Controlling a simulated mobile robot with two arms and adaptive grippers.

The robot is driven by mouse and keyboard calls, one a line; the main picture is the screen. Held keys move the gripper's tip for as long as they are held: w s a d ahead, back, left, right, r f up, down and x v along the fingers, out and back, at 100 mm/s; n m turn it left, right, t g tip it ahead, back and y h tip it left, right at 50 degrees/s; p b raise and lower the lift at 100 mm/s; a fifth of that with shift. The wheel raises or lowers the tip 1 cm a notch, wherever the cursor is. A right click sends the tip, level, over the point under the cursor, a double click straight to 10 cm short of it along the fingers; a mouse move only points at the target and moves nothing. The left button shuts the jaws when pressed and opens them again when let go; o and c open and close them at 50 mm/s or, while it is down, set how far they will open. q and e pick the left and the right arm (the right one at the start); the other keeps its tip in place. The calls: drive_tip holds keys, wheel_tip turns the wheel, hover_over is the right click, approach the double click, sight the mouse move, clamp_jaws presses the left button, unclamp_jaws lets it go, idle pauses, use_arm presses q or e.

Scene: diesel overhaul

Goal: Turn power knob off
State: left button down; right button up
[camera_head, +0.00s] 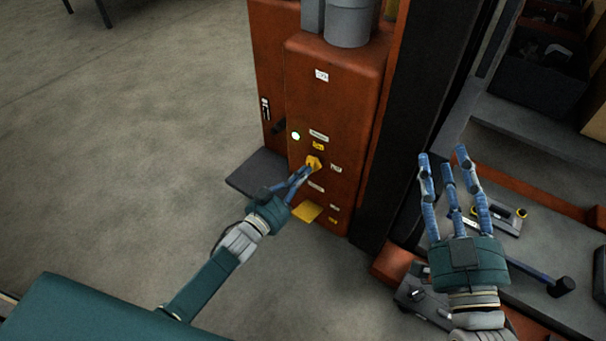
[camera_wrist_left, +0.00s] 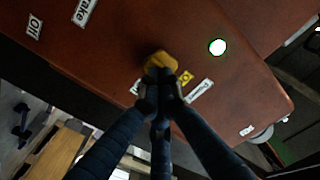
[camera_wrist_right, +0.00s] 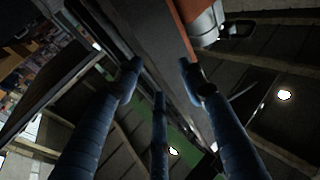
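The yellow power knob (camera_head: 314,162) is on the front of an orange-red cabinet (camera_head: 335,90). My left gripper (camera_head: 306,171) reaches it from the lower left. In the left wrist view its fingertips (camera_wrist_left: 162,84) are drawn together around the near edge of the knob (camera_wrist_left: 160,62), which they partly hide. The knob's exact angle is hard to tell. A lamp (camera_head: 295,135) beside the knob glows green-white, and it is also lit in the left wrist view (camera_wrist_left: 217,46). My right gripper (camera_head: 445,160) is raised, open and empty, right of the cabinet; its spread fingers show in the right wrist view (camera_wrist_right: 160,80).
White labels and a yellow sticker (camera_head: 318,146) surround the knob. A yellow piece (camera_head: 306,211) sits low on the cabinet. A dark post stands right of the cabinet. A hammer (camera_head: 562,287) and other tools lie on the grey surface at right.

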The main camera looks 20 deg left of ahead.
use_arm(q)
drive_tip(key=shift+m, duration=0.4)
use_arm(e)
drive_tip(key=shift+r, duration=0.2)
use_arm(q)
drive_tip(key=m, duration=0.4)
drive_tip(key=shift+m, duration=0.3)
use_arm(e)
drive_tip(key=shift+s+a+r+t+y, duration=0.1)
drive_tip(key=shift+s+r+t+y, duration=0.2)
drive_tip(key=shift+r, duration=0.35)
drive_tip(key=shift+s+r+t, duration=0.1)
drive_tip(key=shift+r+t, duration=0.3)
drive_tip(key=shift+r, duration=0.2)
use_arm(q)
drive_tip(key=m+b, duration=0.1)
drive_tip(key=m, duration=0.3)
use_arm(e)
drive_tip(key=r+t, duration=0.1)
drive_tip(key=s+r+t, duration=0.1)
drive_tip(key=r, duration=0.1)
drive_tip(key=s+r, duration=0.1)
drive_tip(key=r, duration=0.1)
drive_tip(key=shift+s+t+y, duration=0.2)
drive_tip(key=shift+t+y, duration=0.2)
